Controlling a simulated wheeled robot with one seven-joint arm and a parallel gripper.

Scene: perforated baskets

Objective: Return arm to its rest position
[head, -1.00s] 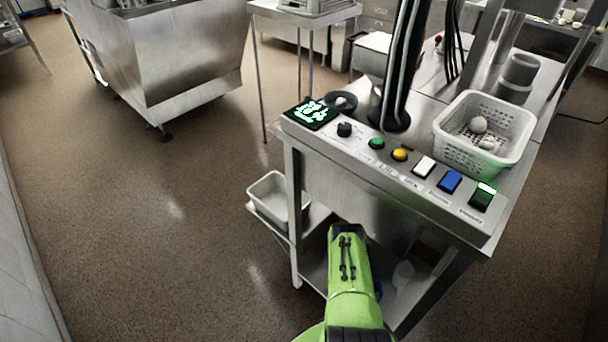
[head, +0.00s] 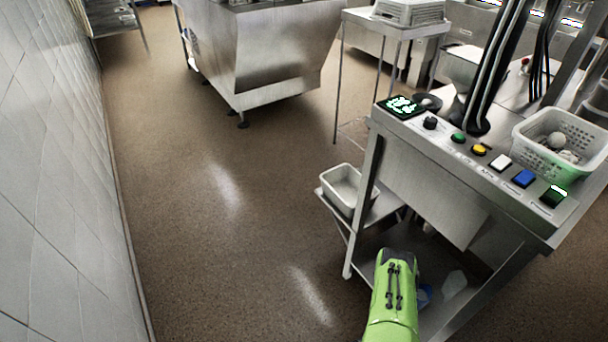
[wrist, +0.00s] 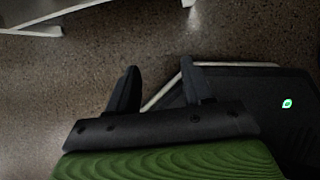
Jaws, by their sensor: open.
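My green arm (head: 392,300) shows at the bottom right of the head view, in front of the steel stand's lower shelf. The jaws themselves do not show in the head view. In the wrist view my gripper (wrist: 158,90) has its two dark fingers apart, with nothing between them. Bare brown floor shows beyond the fingertips.
The steel control stand (head: 440,205) is at the right, with buttons on top and a white perforated basket (head: 535,158) holding pale round items. A white tub (head: 345,190) sits on its side shelf. A tiled wall (head: 55,190) runs along the left. The floor (head: 215,240) between is open.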

